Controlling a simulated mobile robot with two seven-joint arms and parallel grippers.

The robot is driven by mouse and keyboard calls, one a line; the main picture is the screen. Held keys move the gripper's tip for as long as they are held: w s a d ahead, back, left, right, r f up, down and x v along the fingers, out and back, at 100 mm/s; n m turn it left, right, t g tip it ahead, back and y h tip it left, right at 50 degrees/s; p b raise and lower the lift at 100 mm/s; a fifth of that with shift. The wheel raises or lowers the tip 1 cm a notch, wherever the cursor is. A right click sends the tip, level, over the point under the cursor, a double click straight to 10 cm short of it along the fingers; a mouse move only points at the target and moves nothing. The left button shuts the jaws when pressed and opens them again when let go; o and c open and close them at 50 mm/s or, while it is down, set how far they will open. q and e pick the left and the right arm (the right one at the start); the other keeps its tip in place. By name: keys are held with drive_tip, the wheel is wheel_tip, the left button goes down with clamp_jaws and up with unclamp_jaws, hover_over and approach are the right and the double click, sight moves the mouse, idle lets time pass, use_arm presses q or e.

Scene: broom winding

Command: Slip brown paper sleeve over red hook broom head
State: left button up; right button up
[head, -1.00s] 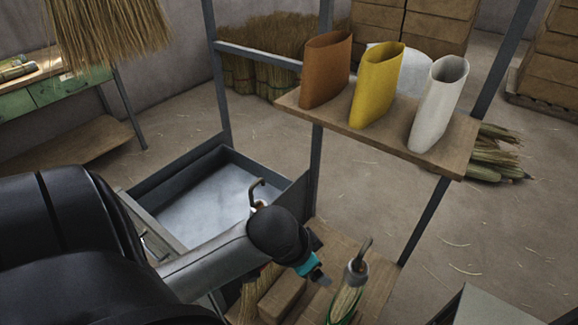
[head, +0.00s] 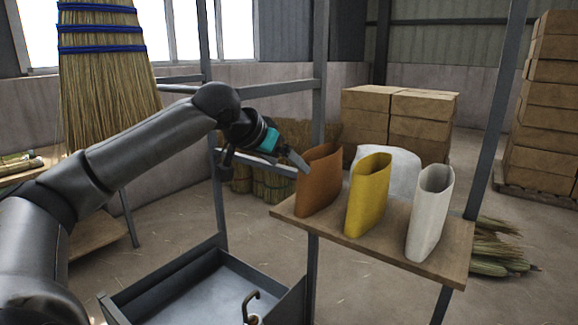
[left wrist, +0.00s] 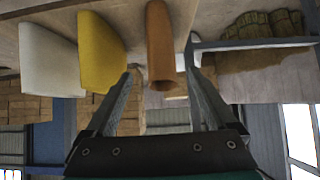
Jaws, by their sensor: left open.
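The brown paper sleeve (head: 318,183) stands upright, open end up, at the left end of a wooden shelf (head: 400,250). My left gripper (head: 302,163) is at the sleeve's upper left side, open and empty. In the left wrist view, which is upside down, the brown sleeve (left wrist: 160,40) lies ahead between the spread fingers of the left gripper (left wrist: 161,73); I cannot tell whether they touch it. A dark metal hook (head: 250,305) shows at the bottom edge; its broom head is cut off, and no red marking shows. My right gripper is not in view.
A yellow sleeve (head: 367,197) and a white sleeve (head: 430,215) stand to the right on the same shelf. Metal posts (head: 490,120) frame the shelf. A grey metal tray (head: 200,295) is below left. A large straw broom (head: 105,70) is at upper left.

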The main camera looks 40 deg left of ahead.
sight(302, 176)
use_arm(q)
drive_tip(key=p+x, duration=0.3)
drive_tip(key=x, duration=0.4)
drive_tip(key=p+x, duration=0.2)
drive_tip(key=x, duration=0.1)
drive_tip(key=shift+w+p, duration=0.15)
drive_tip(key=shift+p, duration=0.2)
drive_tip(key=shift+x, duration=0.85)
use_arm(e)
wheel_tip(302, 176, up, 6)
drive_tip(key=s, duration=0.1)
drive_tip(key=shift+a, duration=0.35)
use_arm(q)
drive_tip(key=shift+a, duration=0.1)
drive_tip(key=shift+c, duration=0.3)
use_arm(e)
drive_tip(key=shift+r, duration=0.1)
